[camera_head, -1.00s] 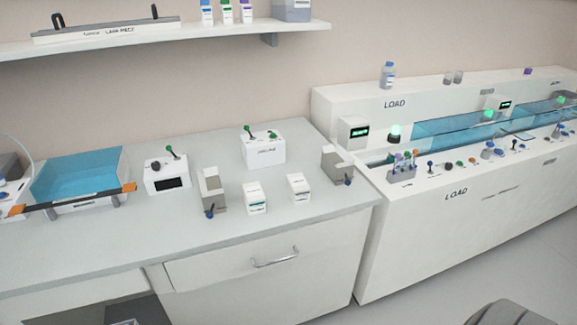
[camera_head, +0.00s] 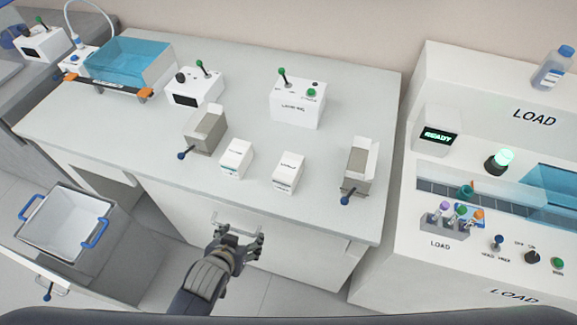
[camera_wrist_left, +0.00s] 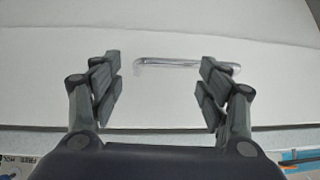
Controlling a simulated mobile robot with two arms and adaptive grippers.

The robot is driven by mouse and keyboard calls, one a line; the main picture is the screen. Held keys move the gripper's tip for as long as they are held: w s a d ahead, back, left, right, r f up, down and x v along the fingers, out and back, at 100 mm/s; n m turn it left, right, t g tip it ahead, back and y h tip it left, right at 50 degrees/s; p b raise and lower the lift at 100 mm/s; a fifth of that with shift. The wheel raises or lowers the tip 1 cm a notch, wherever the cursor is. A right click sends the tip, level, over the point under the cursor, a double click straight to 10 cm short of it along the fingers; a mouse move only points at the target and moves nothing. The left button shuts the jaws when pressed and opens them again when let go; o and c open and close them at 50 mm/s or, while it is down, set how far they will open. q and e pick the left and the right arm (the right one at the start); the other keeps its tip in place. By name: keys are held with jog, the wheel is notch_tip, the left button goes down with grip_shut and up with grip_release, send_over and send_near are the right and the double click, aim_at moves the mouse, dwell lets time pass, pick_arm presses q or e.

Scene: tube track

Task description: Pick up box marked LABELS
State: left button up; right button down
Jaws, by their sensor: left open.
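Two small white boxes stand upright side by side near the front of the counter in the head view: a left box (camera_head: 236,158) with a teal mark and a right box (camera_head: 287,172). Their print is too small to read, so I cannot tell which is marked LABELS. My left gripper (camera_head: 241,230) is open and empty in front of the counter's drawer front, below and apart from both boxes. In the left wrist view, its open fingers (camera_wrist_left: 160,82) face the drawer front and its metal handle (camera_wrist_left: 185,64); no box shows there. My right gripper is not in view.
Grey holders (camera_head: 206,131) and (camera_head: 357,170) with blue-tipped levers flank the boxes. A white device (camera_head: 298,104) with green knobs stands behind. A blue-handled bin (camera_head: 68,222) is at lower left. The LOAD machine (camera_head: 390,230) is at right. The counter's front strip is clear.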

pick_arm(q)
jog(key=shift+t, duration=0.8)
jog(key=r, duration=0.3)
jog(key=w+d+r, duration=0.1)
jog(key=r, duration=0.2)
jog(key=d+r, duration=0.1)
jog(key=r, duration=0.2)
jog(key=shift+w+r+p, duration=0.25)
jog(key=shift+r+p, duration=0.1)
jog(key=shift+p, duration=0.05)
jog(key=m+t+h, duration=0.1)
jog(key=t+h, duration=0.2)
send_near(282, 181)
jog(key=x, duration=0.4)
jog(key=shift+a+f, duration=0.25)
jog(key=x, duration=0.5)
jog(key=shift+w+d+r, duration=0.15)
jog(key=shift+d, duration=0.25)
jog(key=shift+p+x, duration=0.45)
jog(key=shift+x, duration=0.3)
jog(key=x, duration=0.3)
jog(key=shift+w, duration=0.2)
jog(key=shift+w+d+f, duration=0.1)
jog(key=shift+w+f, duration=0.2)
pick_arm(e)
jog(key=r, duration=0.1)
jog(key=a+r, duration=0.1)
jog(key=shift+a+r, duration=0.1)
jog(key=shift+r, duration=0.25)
